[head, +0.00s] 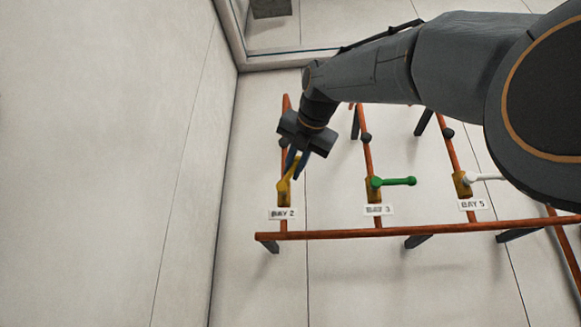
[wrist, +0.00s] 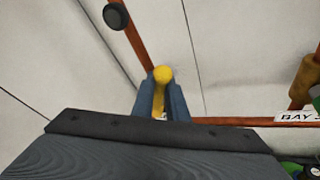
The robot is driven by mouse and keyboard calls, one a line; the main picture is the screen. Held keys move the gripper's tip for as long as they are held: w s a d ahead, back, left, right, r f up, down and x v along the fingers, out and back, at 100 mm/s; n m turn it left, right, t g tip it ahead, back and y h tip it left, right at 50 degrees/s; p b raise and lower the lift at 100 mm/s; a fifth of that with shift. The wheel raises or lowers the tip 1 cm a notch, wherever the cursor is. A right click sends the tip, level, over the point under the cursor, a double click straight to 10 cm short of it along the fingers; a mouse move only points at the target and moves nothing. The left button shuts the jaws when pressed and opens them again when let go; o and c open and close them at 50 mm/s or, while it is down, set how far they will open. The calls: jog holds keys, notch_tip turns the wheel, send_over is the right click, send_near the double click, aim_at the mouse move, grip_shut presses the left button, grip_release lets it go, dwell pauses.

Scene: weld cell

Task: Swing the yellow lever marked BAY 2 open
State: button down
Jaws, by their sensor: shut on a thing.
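The yellow lever (head: 285,183) sits on a yellow valve body (head: 283,198) on the leftmost orange pipe, above the label BAY 2 (head: 282,213). The lever points up the picture and slightly right, roughly along its pipe. My gripper (head: 298,166) is at the lever's upper end. In the wrist view, my gripper (wrist: 165,97) has its two blue-grey fingers on either side of the yellow lever (wrist: 162,74), shut on it, with the round knob showing beyond the fingertips. The palm hides the lower part of the lever in the wrist view.
A green lever (head: 398,181) at BAY 3 points right. A white lever (head: 485,177) at BAY 5 also points right, partly behind my arm. A horizontal orange pipe (head: 400,232) runs below the labels. A plain wall (head: 170,150) stands left of the BAY 2 pipe.

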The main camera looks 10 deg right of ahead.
jog(key=shift+f, duration=0.1)
jog(key=c, duration=1.7)
grip_release()
jog(key=shift+c, duration=0.2)
jog(key=a+b+v, duration=0.1)
jog(key=b+v, duration=0.1)
jog(key=v, duration=0.5)
jog(key=shift+s+d, duration=0.4)
jog(key=shift+d, duration=0.15)
